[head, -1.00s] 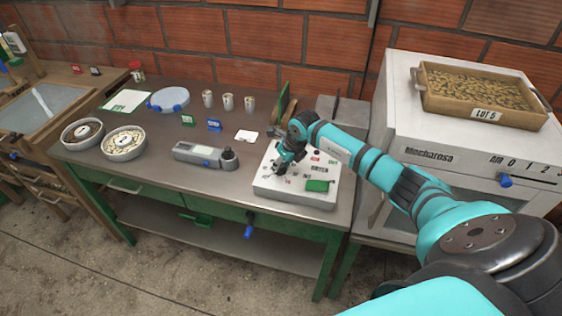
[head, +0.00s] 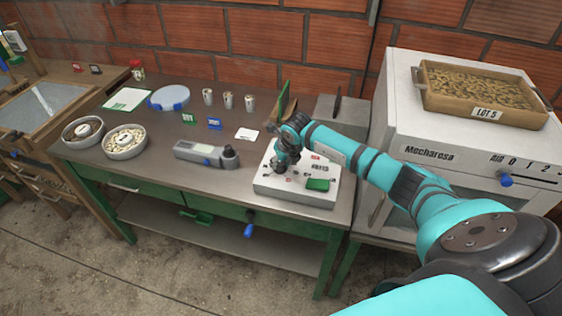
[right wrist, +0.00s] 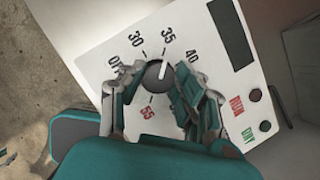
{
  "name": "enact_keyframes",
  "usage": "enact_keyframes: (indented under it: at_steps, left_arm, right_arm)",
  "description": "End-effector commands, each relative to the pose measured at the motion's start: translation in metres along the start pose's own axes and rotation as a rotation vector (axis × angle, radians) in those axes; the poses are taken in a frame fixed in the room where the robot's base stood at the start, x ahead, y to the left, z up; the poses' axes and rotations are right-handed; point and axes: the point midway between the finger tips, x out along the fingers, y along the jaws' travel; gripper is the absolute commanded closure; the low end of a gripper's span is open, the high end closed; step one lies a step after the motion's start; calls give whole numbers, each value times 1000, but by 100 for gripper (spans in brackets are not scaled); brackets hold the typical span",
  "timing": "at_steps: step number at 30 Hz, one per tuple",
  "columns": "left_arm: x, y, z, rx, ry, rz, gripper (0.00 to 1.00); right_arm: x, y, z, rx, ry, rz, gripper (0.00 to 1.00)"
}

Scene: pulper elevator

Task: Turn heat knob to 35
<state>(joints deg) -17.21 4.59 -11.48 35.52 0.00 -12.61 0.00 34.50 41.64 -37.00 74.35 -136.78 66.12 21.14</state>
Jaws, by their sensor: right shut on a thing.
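The heat knob (right wrist: 158,75) is a dark round knob with a white pointer, on a white control panel (right wrist: 95,62) with a printed scale. The pointer points up and slightly right, toward the 35 mark (right wrist: 167,34). The 30 mark (right wrist: 137,40) is to its left and the 40 mark (right wrist: 191,54) to its right. My right gripper (right wrist: 155,88) is shut on the knob, one finger on each side; the right finger hides part of the scale. In the head view it reaches down onto the white control box (head: 297,200). My left gripper is not in view.
The panel also has a dark display, red RUN and green DRY labels, and buttons. A grey handheld device (head: 207,154) lies left of the box on the table. Two bowls and several cups stand further left. A white Mecharosa machine (head: 440,150) with a tray (head: 480,112) stands to the right.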

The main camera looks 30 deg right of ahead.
Motion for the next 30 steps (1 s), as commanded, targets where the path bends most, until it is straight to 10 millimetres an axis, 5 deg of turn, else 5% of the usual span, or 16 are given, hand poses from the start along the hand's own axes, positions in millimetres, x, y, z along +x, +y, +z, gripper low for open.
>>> enact_keyframes:
  at_steps: [2,3,8,19,30]
  left_arm:
    - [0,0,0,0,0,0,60]
    - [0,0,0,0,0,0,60]
    - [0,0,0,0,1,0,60]
    - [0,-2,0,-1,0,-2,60]
    - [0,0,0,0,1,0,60]
  right_arm:
    - [-1,-1,1,0,-1,-1,100]
    - [-1,-1,1,0,-1,-1,65]
    - [0,0,1,0,-1,0,46]
    - [-8,0,1,-1,-2,0,46]
    - [-82,-1,1,-2,-4,-1,46]
